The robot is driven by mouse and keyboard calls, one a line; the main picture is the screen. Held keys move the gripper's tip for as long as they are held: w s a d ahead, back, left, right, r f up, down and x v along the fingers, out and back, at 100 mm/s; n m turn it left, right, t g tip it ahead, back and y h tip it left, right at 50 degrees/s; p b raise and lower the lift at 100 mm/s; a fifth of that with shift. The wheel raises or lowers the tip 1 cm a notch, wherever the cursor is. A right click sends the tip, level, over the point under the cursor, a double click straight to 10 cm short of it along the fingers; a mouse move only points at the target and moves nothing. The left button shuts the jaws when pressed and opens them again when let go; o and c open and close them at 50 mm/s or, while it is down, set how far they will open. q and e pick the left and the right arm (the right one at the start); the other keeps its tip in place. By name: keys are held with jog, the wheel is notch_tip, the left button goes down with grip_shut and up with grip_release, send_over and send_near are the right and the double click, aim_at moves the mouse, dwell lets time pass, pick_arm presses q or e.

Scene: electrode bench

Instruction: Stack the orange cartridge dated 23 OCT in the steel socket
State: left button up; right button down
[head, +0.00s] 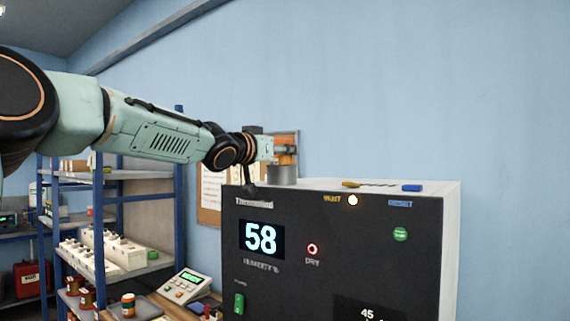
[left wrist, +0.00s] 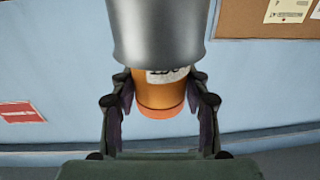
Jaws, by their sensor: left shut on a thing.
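An orange cartridge (left wrist: 160,95) sits between the fingers of my left gripper (left wrist: 160,78), which is shut on it. In the left wrist view part of its white label shows, but the date cannot be read. The grey steel socket (left wrist: 157,35) fills the top of that view and meets the cartridge, hiding its far end; I cannot tell whether it is inside the socket or behind it. In the head view my left gripper (head: 286,149) holds the cartridge just over the steel socket (head: 283,175) on the cabinet top. My right gripper is not in view.
The black-fronted drying cabinet (head: 280,280) reads 58. A yellow piece (head: 350,184) and a blue piece (head: 412,188) lie on its top, right of the socket. Blue shelving (head: 100,240) stands at left.

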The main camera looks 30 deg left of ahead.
pick_arm(q)
jog(key=shift+a+f, duration=0.1)
jog(key=shift+f, duration=0.5)
jog(key=shift+w, duration=0.35)
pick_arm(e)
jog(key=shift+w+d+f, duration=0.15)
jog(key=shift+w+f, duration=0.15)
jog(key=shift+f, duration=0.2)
pick_arm(q)
jog(key=shift+s, duration=0.15)
jog(key=shift+f, duration=0.15)
jog(key=o, duration=1.4)
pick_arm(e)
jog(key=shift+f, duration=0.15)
